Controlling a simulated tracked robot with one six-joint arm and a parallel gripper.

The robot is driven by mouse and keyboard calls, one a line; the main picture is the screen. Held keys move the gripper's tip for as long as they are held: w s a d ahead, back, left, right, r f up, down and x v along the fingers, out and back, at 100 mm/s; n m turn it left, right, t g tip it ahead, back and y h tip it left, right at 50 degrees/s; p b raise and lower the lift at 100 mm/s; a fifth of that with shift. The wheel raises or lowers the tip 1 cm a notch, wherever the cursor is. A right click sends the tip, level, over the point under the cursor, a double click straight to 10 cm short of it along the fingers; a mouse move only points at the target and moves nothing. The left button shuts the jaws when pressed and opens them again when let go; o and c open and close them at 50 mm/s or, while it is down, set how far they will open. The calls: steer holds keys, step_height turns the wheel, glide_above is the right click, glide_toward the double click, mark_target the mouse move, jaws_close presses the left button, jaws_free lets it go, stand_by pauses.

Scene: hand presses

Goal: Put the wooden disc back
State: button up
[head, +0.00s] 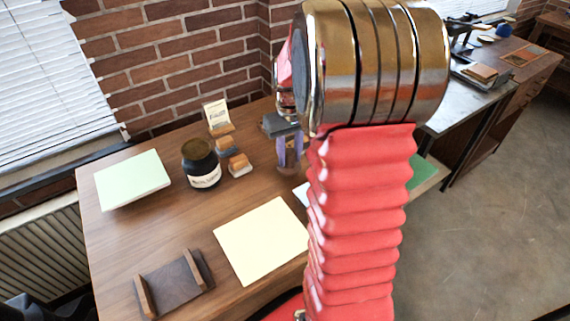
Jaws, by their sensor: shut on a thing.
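My gripper (289,156) points down over the back right part of the wooden table, just left of my red arm. Its purple fingers are shut on a small brown piece (287,172) at their tips, which appears to be the wooden disc. The piece is small and partly covered by the fingers, so its full shape does not show. I cannot tell whether it touches the tabletop. My arm hides the area right of the gripper, and I see no clear empty place for the disc.
A dark jar (200,165), wood-topped stamps (239,165) and a small card (216,113) stand left of the gripper. A pale green pad (132,180), a cream sheet (262,240) and a dark tray with wooden bars (174,283) lie on the table (130,235). A metal bench (455,105) is at right.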

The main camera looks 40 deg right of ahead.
mark_target(289, 162)
steer(key=shift+f, duration=1.5)
steer(key=o, duration=1.1)
steer(key=shift+f, duration=0.1)
steer(key=shift+o, duration=0.2)
step_height(289, 162, up, 12)
steer(key=shift+r, duration=0.15)
